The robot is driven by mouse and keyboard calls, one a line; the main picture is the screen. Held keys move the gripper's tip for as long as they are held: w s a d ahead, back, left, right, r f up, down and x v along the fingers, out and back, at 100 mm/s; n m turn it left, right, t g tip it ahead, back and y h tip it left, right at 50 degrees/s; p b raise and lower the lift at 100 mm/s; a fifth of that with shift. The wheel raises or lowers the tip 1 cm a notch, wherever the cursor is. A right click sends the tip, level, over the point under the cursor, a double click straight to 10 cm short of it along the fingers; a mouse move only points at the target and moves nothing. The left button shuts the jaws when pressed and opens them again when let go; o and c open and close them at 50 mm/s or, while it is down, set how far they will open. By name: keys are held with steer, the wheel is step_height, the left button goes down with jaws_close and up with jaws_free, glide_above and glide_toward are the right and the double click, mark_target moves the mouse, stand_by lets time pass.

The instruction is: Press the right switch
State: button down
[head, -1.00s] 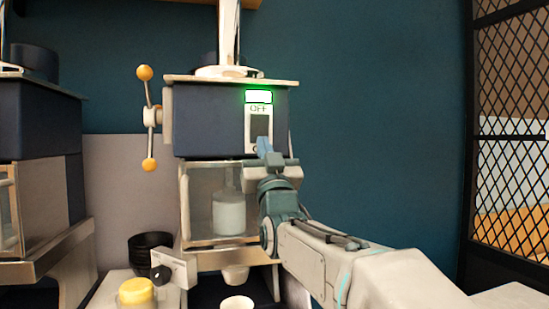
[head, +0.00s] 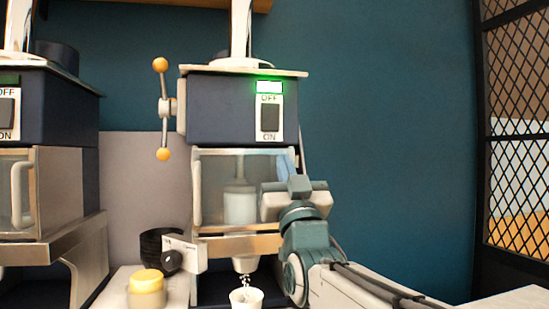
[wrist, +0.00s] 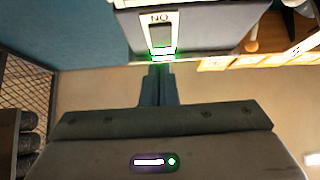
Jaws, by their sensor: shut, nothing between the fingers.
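The right switch (head: 270,118) is a dark rocker on a white plate marked OFF above and ON below, on the right machine (head: 225,108). A green light (head: 269,87) glows above it. My gripper (head: 283,166) is shut and empty, below the switch and in front of the machine's lower window, apart from the switch in the picture. The wrist view shows the closed fingers (wrist: 158,86) pointing toward the machine, with the switch (wrist: 160,35) and its lit green light beyond them. White pieces fall from the spout (head: 244,264) into a white cup (head: 246,297).
A left machine (head: 45,120) has its own OFF/ON switch (head: 6,112). A yellow-lidded jar (head: 147,287), a black bowl stack (head: 160,248) and a lever with orange knobs (head: 163,107) are left of my arm. A mesh partition (head: 513,140) stands at the right.

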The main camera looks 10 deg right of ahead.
steer(key=shift+v, duration=1)
steer(key=shift+w+f, duration=0.15)
steer(key=shift+f, duration=0.1)
